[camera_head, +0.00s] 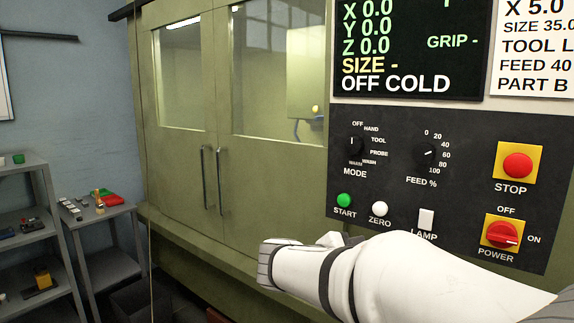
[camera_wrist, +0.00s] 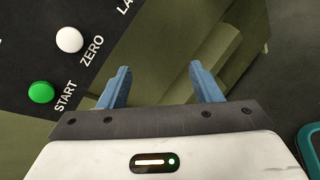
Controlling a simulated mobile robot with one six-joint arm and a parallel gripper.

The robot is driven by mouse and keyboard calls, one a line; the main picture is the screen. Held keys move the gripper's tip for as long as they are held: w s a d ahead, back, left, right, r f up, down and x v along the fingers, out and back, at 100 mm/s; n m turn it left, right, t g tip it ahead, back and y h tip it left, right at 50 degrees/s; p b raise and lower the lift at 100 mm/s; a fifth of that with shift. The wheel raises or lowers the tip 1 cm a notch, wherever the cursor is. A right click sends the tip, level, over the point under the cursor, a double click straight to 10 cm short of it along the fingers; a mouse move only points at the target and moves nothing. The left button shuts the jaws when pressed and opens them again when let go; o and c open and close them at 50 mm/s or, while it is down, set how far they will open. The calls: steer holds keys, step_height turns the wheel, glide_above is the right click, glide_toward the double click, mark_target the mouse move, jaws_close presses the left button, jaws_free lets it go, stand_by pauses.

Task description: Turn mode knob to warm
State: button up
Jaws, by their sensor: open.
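The mode knob (camera_head: 353,144) is a small black dial with a white pointer line on the dark control panel (camera_head: 400,190) in the head view. Its pointer stands upright, toward OFF. Labels OFF, HAND, TOOL, PROBE, WASH and WARM ring it. My gripper shows in the wrist view (camera_wrist: 160,88) with its two blue fingers apart and nothing between them. It is beside and below the panel, near the START button (camera_wrist: 41,92) and the ZERO button (camera_wrist: 69,39). In the head view my white arm hides the gripper's fingers. The knob is out of the wrist view.
The display (camera_head: 408,45) above reads OFF COLD. The feed knob (camera_head: 430,153), STOP button (camera_head: 517,165), lamp switch (camera_head: 426,219) and red power switch (camera_head: 502,235) share the panel. Green machine doors (camera_head: 181,150) with handles stand left. Grey shelves (camera_head: 30,170) are far left.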

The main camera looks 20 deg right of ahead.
steer(key=w+a+r+n+t+h+p, duration=0.1)
steer(key=w+r+n+t+h, duration=0.25)
steer(key=w+r, duration=0.4)
steer(key=n+t+h+p, duration=0.1)
steer(key=n+t+h, duration=0.2)
steer(key=n+t, duration=0.15)
glide_toward(351, 148)
steer(key=r+g, duration=0.1)
steer(key=x, duration=0.2)
steer(key=p+x, duration=0.1)
steer(key=x, duration=0.2)
steer(key=p+x, duration=0.1)
steer(key=x, duration=0.2)
steer(key=shift+w+d+f, duration=0.1)
steer(key=shift+w+f, duration=0.05)
steer(key=shift+w, duration=0.2)
steer(key=shift+s, duration=0.1)
steer(key=c, duration=1)
